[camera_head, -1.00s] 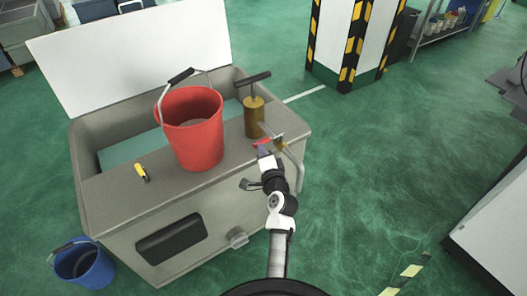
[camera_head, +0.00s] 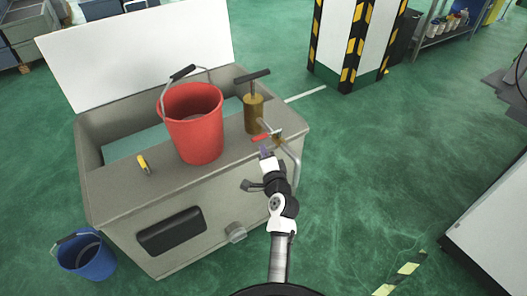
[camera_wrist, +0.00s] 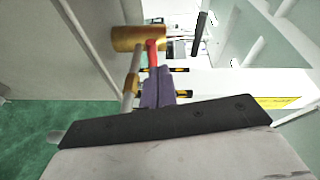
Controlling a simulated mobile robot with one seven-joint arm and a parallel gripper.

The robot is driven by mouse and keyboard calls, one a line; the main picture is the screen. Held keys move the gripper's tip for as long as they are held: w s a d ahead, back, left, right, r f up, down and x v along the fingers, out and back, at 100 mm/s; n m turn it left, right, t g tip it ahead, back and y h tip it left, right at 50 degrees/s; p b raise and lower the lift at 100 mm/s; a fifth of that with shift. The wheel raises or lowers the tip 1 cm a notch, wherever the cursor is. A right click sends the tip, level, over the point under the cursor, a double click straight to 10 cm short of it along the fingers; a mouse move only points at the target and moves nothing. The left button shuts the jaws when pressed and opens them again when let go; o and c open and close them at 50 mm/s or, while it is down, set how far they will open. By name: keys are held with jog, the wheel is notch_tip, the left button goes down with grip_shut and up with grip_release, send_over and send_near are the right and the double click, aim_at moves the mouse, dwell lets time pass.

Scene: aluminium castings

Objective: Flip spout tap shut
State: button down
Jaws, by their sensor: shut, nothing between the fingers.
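The spout tap has a brass body (camera_head: 279,136) and a red lever (camera_head: 261,137). It sits on the pipe from the brass hand pump (camera_head: 254,112), at the right end of the grey tank top. In the head view the lever points left from the body. My gripper (camera_head: 265,152) is just in front of and below the lever, shut and empty. In the wrist view the purple fingers (camera_wrist: 158,88) are together, and the red lever (camera_wrist: 152,54) shows just beyond their tips beside the brass body (camera_wrist: 126,38). I cannot tell whether they touch.
A red bucket (camera_head: 196,135) stands on the tank top (camera_head: 130,193), left of the pump. A yellow-and-black tool (camera_head: 144,164) lies further left. The bent spout pipe (camera_head: 297,170) hangs over the tank's right end. A blue bucket (camera_head: 88,260) stands on the floor.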

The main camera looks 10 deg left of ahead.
jog(key=s+a, duration=0.5)
jog(key=s, duration=0.2)
jog(key=shift+a, duration=0.25)
jog(key=shift+s, duration=0.1)
